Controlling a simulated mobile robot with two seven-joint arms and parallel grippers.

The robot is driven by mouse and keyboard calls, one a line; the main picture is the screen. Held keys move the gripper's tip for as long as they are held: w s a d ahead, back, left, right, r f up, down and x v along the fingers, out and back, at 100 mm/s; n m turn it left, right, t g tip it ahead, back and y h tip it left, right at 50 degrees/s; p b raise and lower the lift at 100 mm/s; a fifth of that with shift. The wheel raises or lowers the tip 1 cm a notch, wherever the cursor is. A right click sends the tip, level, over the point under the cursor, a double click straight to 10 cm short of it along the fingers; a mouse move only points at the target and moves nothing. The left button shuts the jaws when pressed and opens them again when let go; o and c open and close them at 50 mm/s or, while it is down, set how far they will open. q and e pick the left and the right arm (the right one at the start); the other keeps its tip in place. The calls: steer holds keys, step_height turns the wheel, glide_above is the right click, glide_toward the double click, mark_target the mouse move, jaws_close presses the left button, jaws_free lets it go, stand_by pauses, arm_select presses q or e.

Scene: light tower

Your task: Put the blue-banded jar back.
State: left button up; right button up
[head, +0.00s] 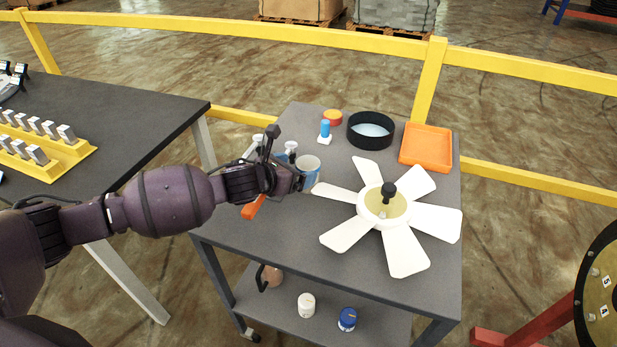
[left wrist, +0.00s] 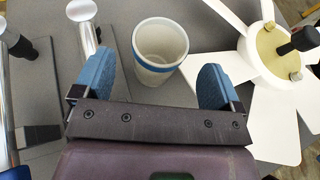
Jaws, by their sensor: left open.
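The blue-banded jar (head: 311,164) is a white open-topped cup with a blue band. It stands upright on the grey cart top (head: 290,250), left of the white bladed wheel. In the left wrist view the jar (left wrist: 160,48) looks empty, just ahead of my fingers and roughly centred between them. My left gripper (head: 294,172) is at the jar, with its blue-padded fingers apart; they also show in the left wrist view (left wrist: 157,86). I cannot tell whether a finger touches the jar. My right gripper is not in view.
The white bladed wheel (head: 408,208) is close on the jar's right. Metal posts (left wrist: 88,35) stand close to its left. An orange tray (head: 427,147), black round bowl (head: 370,143) and small blue-topped item (head: 325,133) are at the back. The lower shelf holds several jars.

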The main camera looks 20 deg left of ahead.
mark_target(314, 164)
arm_select(q)
steer(key=b+x, duration=0.1)
steer(key=x, duration=0.4)
steer(key=shift+w, duration=0.1)
steer(key=c, duration=1.1)
